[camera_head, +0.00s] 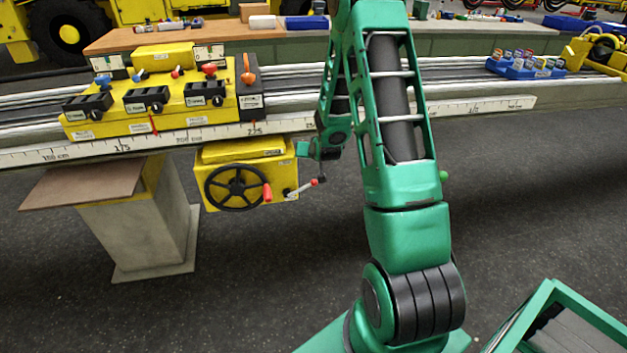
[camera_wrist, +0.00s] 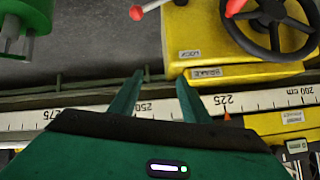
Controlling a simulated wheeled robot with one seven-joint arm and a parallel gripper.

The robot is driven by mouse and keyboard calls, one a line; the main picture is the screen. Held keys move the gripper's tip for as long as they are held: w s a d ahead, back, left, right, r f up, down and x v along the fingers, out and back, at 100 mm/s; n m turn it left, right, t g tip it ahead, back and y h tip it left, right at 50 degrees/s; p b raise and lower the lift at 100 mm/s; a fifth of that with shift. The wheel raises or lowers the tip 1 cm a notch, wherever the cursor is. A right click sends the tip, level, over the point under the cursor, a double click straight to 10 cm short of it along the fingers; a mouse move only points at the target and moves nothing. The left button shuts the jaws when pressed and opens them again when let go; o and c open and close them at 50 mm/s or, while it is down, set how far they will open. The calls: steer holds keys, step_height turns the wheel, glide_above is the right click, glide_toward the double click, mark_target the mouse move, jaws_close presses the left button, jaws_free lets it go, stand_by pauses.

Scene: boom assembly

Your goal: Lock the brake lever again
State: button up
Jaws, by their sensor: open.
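A lever with a white rod and red ball knob (camera_head: 314,182) sticks out from the right side of the yellow box (camera_head: 254,150) under the rail. It seems to be the brake lever. In the wrist view its red knob (camera_wrist: 136,12) is at the top, with the rod rising right to the box (camera_wrist: 215,50). In the head view my arm partly hides the gripper.
A black handwheel (camera_head: 236,187) with a red handle is on the box front, close to the lever. A white scale strip (camera_head: 80,149) runs along the rail. A yellow control console (camera_head: 150,105) stands above.

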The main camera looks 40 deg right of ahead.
steer(key=w+d+f+m+t+h, duration=0.1)
steer(key=w+f+m+t, duration=0.15)
steer(key=f, duration=0.75)
steer(key=m+t+h, duration=0.3)
steer(key=m+h, duration=0.2)
glide_toward(315, 185)
steer(key=shift+g, duration=0.25)
steer(key=w, duration=0.1)
steer(key=w+d, duration=0.1)
steer(key=w, duration=0.2)
steer(key=shift+w+d+r, duration=0.3)
steer(key=shift+d, duration=0.1)
steer(key=shift+s+d+f+m+h, duration=0.15)
steer(key=shift+f+m+h, duration=0.15)
steer(key=shift+f, duration=0.1)
steer(key=shift+w+d, duration=0.3)
steer(key=shift+d, duration=0.15)
steer(key=x, duration=1)
steer(key=shift+a, duration=0.25)
steer(key=shift+w, duration=0.1)
